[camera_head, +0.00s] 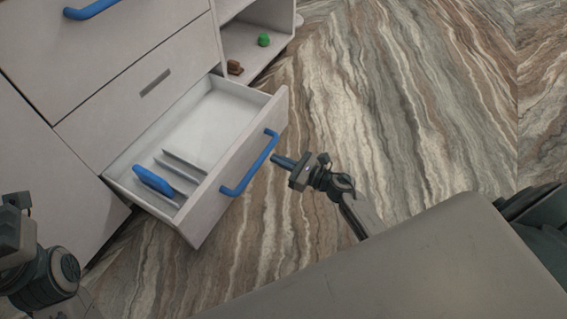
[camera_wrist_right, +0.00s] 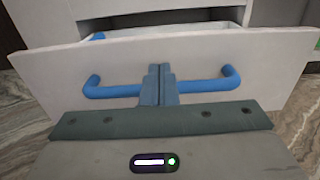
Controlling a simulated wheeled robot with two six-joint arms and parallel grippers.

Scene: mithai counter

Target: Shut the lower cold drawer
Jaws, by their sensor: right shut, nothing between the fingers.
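The lower cold drawer (camera_head: 208,198) stands pulled out of the pale cabinet in the head view, its inside showing. Its blue bar handle (camera_head: 249,165) is on the front panel. My right gripper (camera_head: 277,158) is shut and empty, with its fingertips close to the handle. In the right wrist view the shut fingers (camera_wrist_right: 160,74) overlap the middle of the blue handle (camera_wrist_right: 205,87), in front of the drawer's front panel (camera_wrist_right: 270,70). I cannot tell whether they touch it. My left gripper (camera_head: 14,222) is at the left edge, its fingertips not clearly seen.
Inside the drawer are thin dividers (camera_head: 180,170) and a blue item (camera_head: 153,181). An upper drawer with a blue handle (camera_head: 92,9) is above. An open shelf (camera_head: 245,50) holds a green item (camera_head: 264,40) and a brown item (camera_head: 235,67). The marbled floor to the right is clear.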

